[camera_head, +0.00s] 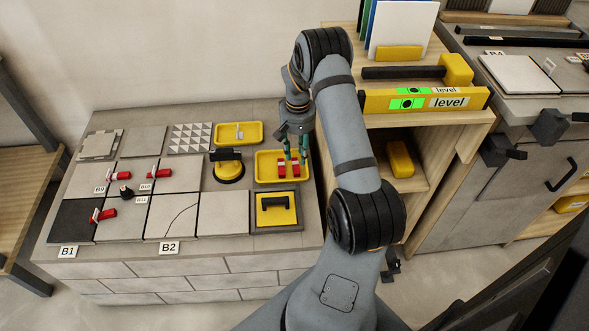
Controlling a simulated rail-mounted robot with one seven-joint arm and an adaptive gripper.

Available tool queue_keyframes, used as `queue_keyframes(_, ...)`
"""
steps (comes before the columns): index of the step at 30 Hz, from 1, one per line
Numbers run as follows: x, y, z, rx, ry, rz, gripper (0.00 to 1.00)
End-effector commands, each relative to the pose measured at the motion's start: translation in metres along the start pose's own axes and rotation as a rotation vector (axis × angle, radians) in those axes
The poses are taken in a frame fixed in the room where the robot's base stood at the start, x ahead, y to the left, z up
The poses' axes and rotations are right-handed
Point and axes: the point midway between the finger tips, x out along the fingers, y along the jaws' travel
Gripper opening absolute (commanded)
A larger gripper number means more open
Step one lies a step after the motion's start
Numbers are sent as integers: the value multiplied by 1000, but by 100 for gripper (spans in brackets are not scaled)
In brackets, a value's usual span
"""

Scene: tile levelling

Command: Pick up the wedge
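Two red wedges with white parts, the left one (281,171) and the right one (296,170), stand side by side in the yellow tray (262,178) on the tiled bench. My gripper (295,158) points down over this tray, with its two greenish fingers apart and nothing seen between them. The fingertips are just above or behind the wedges; I cannot tell the exact height. More red wedge pieces lie on the bench tiles at the left, by labels B9 (99,190), B10 (145,187) and B11.
A second yellow tray (237,141) with small white pieces is behind. A black-and-yellow tool (228,168) stands left of my gripper, and a yellow block with a black handle (275,208) is in front. A wooden shelf with a level (427,100) is at the right.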

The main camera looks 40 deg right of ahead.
Motion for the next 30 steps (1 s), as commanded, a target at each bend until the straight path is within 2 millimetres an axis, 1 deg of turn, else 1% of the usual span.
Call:
queue_keyframes(5, 16, 2, 0, 4, 0, 0, 32)
queue_keyframes(9, 39, 3, -1, 4, -1, 0, 32)
queue_keyframes(13, 53, 3, -1, 2, 1, 0, 32)
queue_keyframes(16, 57, 3, -2, 3, 3, 0, 32)
queue_keyframes(22, 57, 3, -2, 3, 3, 0, 32)
queue_keyframes(30, 57, 3, -2, 3, 3, 0, 17)
